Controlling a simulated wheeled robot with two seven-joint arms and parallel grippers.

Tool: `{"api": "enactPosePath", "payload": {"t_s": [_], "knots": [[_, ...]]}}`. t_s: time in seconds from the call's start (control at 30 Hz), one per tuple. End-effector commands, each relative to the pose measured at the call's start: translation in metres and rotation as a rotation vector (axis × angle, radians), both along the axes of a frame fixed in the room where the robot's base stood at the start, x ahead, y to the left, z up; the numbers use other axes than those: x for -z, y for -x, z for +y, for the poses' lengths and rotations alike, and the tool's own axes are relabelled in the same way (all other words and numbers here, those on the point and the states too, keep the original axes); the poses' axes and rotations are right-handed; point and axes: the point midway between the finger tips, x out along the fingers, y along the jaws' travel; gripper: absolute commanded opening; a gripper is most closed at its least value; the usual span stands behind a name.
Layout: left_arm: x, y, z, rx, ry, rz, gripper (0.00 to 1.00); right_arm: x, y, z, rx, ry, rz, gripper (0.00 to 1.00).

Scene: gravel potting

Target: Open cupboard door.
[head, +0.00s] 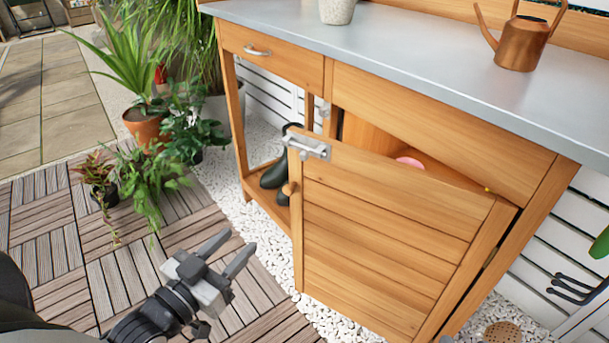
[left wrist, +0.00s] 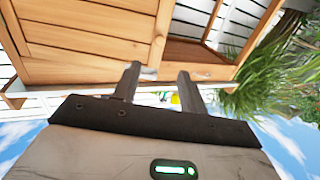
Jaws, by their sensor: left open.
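The wooden cupboard door (head: 385,235) stands partly open in the head view, swung outward with its hinged edge at the right. A metal latch (head: 308,147) is at its upper free corner, and a round wooden knob (head: 289,188) is on its free edge below. Inside the gap, part of a pink object (head: 409,162) shows. My left gripper (head: 236,246) is open and empty, left of the door's free edge and apart from it. The left wrist view shows its two spread fingers (left wrist: 160,76) with the slatted door (left wrist: 90,35) beyond, upside down. My right gripper is not visible.
A drawer (head: 270,55) and a grey worktop (head: 400,50) with a copper watering can (head: 521,42) and pale pot (head: 337,10) are above. Dark boots (head: 272,176) stand on the lower shelf. Potted plants (head: 145,125) stand left.

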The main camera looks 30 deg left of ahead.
Motion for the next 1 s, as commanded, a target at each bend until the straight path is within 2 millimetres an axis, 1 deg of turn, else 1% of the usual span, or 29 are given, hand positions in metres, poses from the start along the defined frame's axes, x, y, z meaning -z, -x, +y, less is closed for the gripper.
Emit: {"api": "enactPosePath", "payload": {"t_s": [0.07, 0.17, 0.27, 0.6, 0.7, 0.83, 1.0], "knots": [[0.001, -0.005, 0.0, 0.0, 0.0, -0.002, 0.42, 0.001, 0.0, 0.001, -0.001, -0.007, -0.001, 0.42], [0.001, -0.019, -0.001, 0.001, 0.0, -0.005, 0.42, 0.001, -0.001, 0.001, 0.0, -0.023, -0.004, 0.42], [0.002, -0.038, -0.002, 0.001, -0.001, -0.008, 0.42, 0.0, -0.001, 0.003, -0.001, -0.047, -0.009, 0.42], [0.002, -0.112, -0.005, 0.0, -0.001, -0.005, 0.42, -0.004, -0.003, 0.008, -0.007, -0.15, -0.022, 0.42], [0.002, -0.13, -0.006, 0.001, 0.0, -0.003, 0.42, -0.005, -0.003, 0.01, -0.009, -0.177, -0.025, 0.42], [0.002, -0.146, -0.007, 0.0, 0.0, -0.002, 0.42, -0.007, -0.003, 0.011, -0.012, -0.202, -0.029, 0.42], [0.001, -0.157, -0.007, 0.0, 0.0, 0.0, 0.42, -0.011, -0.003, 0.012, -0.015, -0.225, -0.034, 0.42]]}}
